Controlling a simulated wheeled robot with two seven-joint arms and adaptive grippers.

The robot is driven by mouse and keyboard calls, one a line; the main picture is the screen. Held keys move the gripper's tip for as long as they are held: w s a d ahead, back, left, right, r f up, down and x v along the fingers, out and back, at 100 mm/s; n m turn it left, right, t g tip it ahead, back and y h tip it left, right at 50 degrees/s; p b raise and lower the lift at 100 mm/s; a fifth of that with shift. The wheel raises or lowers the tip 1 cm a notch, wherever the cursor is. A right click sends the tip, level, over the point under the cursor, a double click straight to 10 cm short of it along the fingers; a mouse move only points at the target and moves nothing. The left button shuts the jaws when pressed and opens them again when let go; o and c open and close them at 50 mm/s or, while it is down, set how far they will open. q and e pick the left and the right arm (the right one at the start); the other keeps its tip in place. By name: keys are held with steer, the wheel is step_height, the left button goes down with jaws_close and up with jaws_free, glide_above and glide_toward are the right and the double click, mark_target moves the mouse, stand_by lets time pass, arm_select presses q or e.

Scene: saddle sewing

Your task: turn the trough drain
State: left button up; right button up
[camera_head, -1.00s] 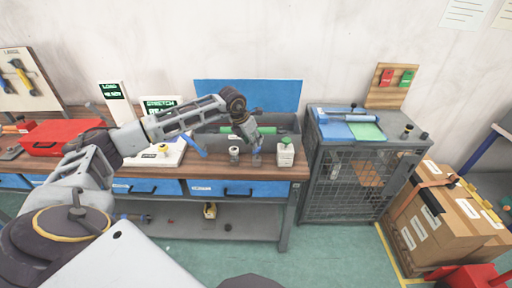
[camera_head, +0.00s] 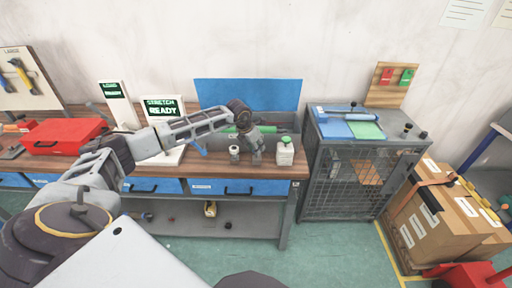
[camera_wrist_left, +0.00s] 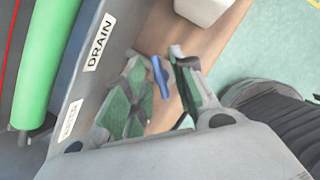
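The grey trough (camera_head: 288,122) stands at the back of the workbench, in front of a blue panel (camera_head: 248,93). In the left wrist view its wall carries a DRAIN label (camera_wrist_left: 100,42). A small blue drain handle (camera_wrist_left: 160,76) shows below that label. My left gripper (camera_head: 256,160) is at the trough's front, above the bench top. In the left wrist view the green-padded fingers of my left gripper (camera_wrist_left: 158,82) stand apart, with the blue handle between them. I cannot tell whether either finger touches it. My right gripper is not in view.
A green-capped white bottle (camera_head: 285,152) stands close right of my left gripper, and a small pale container (camera_head: 234,154) close left. A green roll (camera_wrist_left: 42,65) lies in the trough. A mesh cabinet (camera_head: 350,180) stands right of the bench.

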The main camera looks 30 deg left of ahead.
arm_select(q)
jaws_close()
